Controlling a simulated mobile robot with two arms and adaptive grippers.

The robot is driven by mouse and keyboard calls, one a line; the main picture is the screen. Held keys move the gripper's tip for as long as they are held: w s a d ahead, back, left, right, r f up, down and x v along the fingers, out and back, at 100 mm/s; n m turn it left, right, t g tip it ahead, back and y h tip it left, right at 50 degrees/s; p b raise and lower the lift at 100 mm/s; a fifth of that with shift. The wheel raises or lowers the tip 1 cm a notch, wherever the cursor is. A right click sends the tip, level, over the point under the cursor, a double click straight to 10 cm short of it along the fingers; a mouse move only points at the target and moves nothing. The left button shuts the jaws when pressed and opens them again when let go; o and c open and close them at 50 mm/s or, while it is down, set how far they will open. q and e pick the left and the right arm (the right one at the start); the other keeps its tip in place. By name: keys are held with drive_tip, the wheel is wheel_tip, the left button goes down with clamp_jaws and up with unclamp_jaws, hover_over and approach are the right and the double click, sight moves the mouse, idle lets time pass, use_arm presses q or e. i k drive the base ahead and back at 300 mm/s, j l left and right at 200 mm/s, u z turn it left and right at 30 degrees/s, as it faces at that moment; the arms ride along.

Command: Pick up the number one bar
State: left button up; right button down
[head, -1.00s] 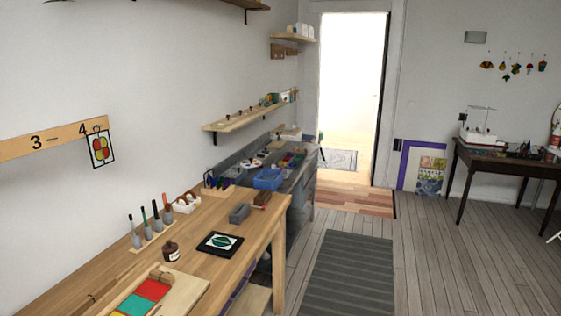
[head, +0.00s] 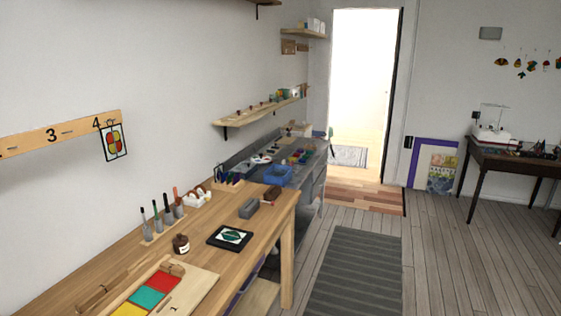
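A wooden board (head: 200,284) lies at the near end of the workbench, cut by the lower edge of the head view. It carries red (head: 164,283), teal (head: 146,297) and yellow panels. A small wooden bar (head: 163,304) lies beside the panels, and a dark mark like a "1" shows near it. I cannot tell for sure whether this is the number one bar. A wooden strip (head: 72,136) on the left wall shows the numbers 3 and 4, with a framed coloured glass piece (head: 114,142) hanging at 4. Neither of my grippers is in view.
The wooden workbench (head: 115,262) runs along the left wall. On it are a black framed tile (head: 230,238), a brown jar (head: 181,244), upright tools (head: 157,217) and a grey block (head: 249,208). A dark striped rug (head: 352,276) covers clear floor to the right.

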sight(84, 304)
drive_tip(key=u, duration=1.3)
